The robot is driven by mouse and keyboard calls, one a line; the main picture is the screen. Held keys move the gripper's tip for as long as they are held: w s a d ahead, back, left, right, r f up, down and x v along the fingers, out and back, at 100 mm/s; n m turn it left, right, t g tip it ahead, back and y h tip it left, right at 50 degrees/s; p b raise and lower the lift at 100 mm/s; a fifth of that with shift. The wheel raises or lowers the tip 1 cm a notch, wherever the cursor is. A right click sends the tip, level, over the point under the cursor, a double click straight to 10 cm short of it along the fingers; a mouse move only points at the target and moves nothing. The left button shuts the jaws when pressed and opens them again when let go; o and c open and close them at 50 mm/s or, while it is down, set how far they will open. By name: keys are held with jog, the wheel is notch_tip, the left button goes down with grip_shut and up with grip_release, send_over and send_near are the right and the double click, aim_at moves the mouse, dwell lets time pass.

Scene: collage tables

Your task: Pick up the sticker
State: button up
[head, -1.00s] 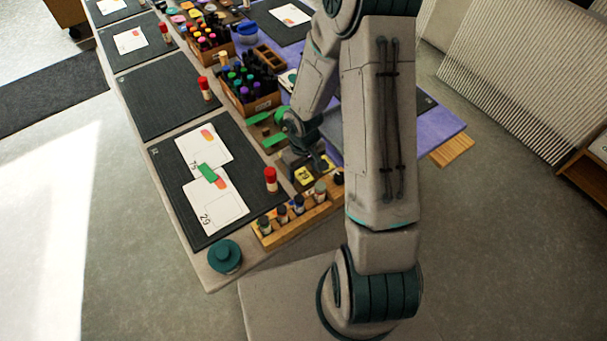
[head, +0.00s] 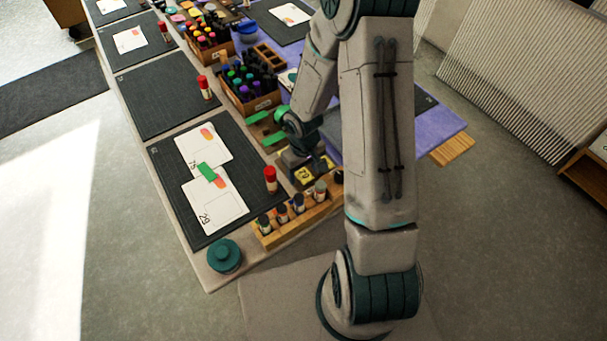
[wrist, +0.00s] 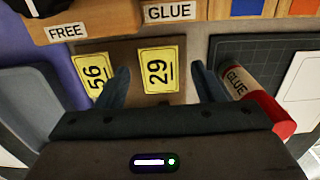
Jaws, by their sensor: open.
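A yellow sticker marked 29 (wrist: 158,62) lies flat on a brown tray (wrist: 124,46) in the wrist view. My gripper (wrist: 161,80) is open above it, with one finger on each side and the sticker seen between them. A second yellow sticker marked 56 (wrist: 90,72) lies to its left, partly covered by the left finger. In the head view one yellow sticker (head: 303,175) shows just below my gripper (head: 312,166), close to the wooden rack. I cannot tell whether the fingers touch the tray.
A red-capped glue stick (wrist: 240,84) stands close to the right finger. Boxes labelled FREE (wrist: 80,24) and GLUE (wrist: 172,18) border the tray's far side. A wooden rack (head: 270,238) with small bottles stands at the table's near end. White cards (head: 215,204) lie on a dark mat.

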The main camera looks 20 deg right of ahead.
jog(key=shift+c, duration=0.3)
jog(key=c, duration=0.7)
jog(key=shift+r, duration=0.15)
